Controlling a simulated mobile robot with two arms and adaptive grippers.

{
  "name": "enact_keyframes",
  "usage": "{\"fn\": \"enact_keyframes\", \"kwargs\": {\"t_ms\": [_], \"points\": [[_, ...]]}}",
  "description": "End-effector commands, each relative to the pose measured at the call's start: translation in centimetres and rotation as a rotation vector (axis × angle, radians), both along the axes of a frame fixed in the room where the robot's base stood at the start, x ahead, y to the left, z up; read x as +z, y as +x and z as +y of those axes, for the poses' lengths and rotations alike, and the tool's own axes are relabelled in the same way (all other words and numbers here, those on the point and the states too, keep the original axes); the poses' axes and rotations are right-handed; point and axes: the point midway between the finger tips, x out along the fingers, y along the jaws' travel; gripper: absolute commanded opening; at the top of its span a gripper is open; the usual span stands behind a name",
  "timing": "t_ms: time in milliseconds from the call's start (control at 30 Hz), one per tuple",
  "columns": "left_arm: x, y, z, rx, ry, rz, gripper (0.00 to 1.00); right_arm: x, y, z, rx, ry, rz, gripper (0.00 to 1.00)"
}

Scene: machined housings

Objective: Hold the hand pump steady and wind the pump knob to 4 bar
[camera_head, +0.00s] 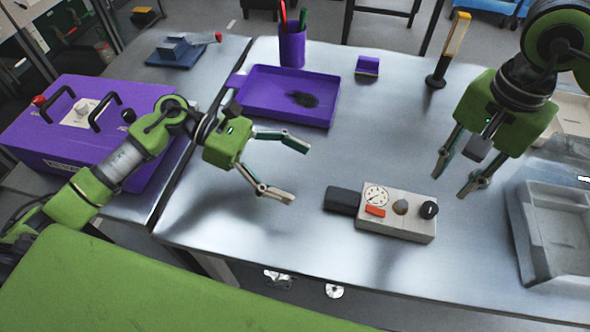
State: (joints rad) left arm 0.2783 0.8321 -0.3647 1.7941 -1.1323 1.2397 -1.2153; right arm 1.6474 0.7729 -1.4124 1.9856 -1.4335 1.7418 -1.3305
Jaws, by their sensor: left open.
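The hand pump (398,225) is a beige box lying on the metal table, with a black grip (343,200) at its left end. On its top are a round white gauge (376,195), an orange-red part (375,211), a small grey-brown disc (401,207) and a black knob (429,209), likely the pump knob. The gauge reading is too small to tell. My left gripper (300,173) is open and empty, to the left of the black grip and apart from it. My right gripper (450,183) is open and empty, above and behind the knob end, fingers pointing down.
A purple tray (262,107), a purple pen cup (292,46), a small purple block (367,67) and a yellow-handled tool (448,52) stand farther back. A grey tray (525,235) is at right, a purple case (60,140) at left. Bare table surrounds the pump.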

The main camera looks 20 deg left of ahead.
Motion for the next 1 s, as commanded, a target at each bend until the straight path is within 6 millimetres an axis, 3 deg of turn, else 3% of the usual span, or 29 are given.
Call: {"fn": "enact_keyframes", "kwargs": {"t_ms": [267, 800, 1000], "points": [[-1.3, -0.1, -2.0, -0.030, 0.034, -0.057, 0.82, 0.0, 0.0, 0.0, 0.000, 0.000, 0.000, 0.28], [-5.0, -0.1, -11.2, -0.027, 0.031, -0.053, 0.82, 0.0, 0.0, 0.0, 0.000, 0.000, 0.000, 0.28], [-5.8, 0.0, -13.0, -0.026, 0.033, -0.052, 0.82, 0.0, 0.0, 0.0, 0.000, 0.000, 0.000, 0.28]]}}
